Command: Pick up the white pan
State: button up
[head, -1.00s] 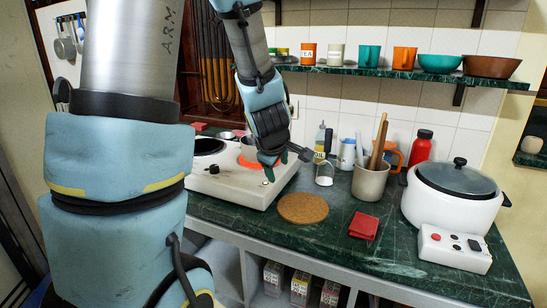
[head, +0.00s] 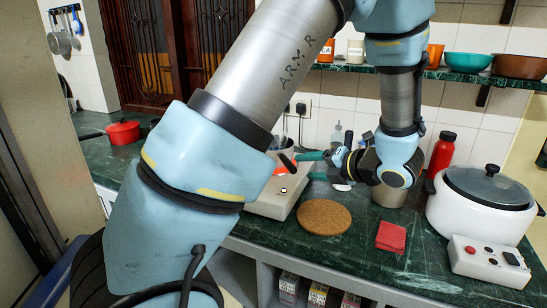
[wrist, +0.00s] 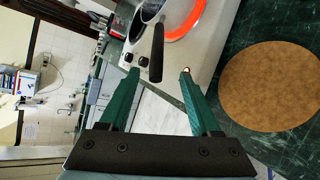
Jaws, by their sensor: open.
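The white pan (wrist: 177,14) is cut off by the top edge of the wrist view, by the orange burner ring (wrist: 190,28) on the cooker (wrist: 194,60). A dark handle (wrist: 156,52) points from it toward my gripper. My gripper (wrist: 159,72) is open and empty. The handle's end lies between its green fingertips in the picture; I cannot tell whether they are at the same height. In the head view my gripper (head: 312,165) points left over the cooker (head: 277,201), close to the dark handle (head: 287,161). My arm hides much of the pan there.
A round cork mat (head: 324,217) lies right of the cooker. A red cloth (head: 391,237), a white rice cooker (head: 485,202) and a red bottle (head: 441,153) stand farther right. A red pot (head: 123,132) is at the left. A shelf (head: 440,75) with cups and bowls hangs above.

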aim_at(280, 158)
jog(key=p+x, duration=0.1)
jog(key=x, duration=0.2)
jog(key=p+x, duration=0.1)
jog(key=x, duration=0.2)
jog(key=p+x, duration=0.1)
jog(key=x, duration=0.2)
jog(key=shift+w+a+r+p, duration=0.1)
jog(key=shift+a+r+p, duration=0.1)
jog(key=shift+a+p, duration=0.15)
jog(key=shift+w+a+f, duration=0.1)
jog(key=shift+w+f, duration=0.1)
jog(key=shift+c, duration=0.3)
grip_shut()
jog(key=shift+r, duration=0.1)
